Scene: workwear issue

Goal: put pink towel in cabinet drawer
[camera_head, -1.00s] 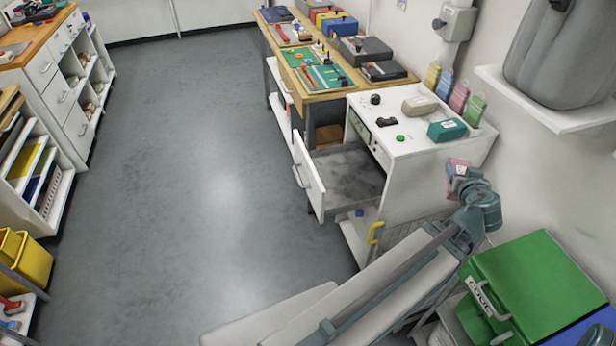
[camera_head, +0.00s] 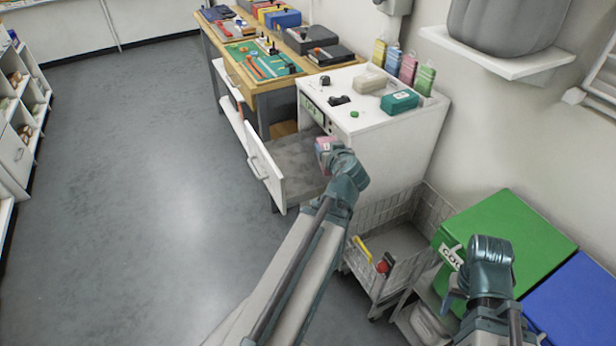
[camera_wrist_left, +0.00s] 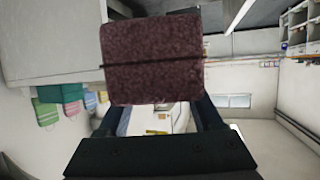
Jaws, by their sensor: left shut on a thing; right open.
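The pink towel (camera_head: 323,144) is a small folded bundle in the head view. My left gripper (camera_head: 330,152) is shut on it. In the left wrist view the towel (camera_wrist_left: 150,78) looks dark pink with a thin dark band across it. The white cabinet (camera_head: 390,125) has its drawer (camera_head: 268,175) pulled open, with a grey inside. The held towel appears over the right part of the open drawer; its height above the drawer floor is hard to tell. My right gripper (camera_head: 453,291) is open and empty, in front of the green lid.
A teal box (camera_head: 399,102), a beige box (camera_head: 370,82) and small items stand on the cabinet top. A wire basket trolley (camera_head: 388,268) and a green-lidded bin (camera_head: 510,240) are to the right. A wooden workbench (camera_head: 265,88) adjoins the cabinet. The floor at left is clear.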

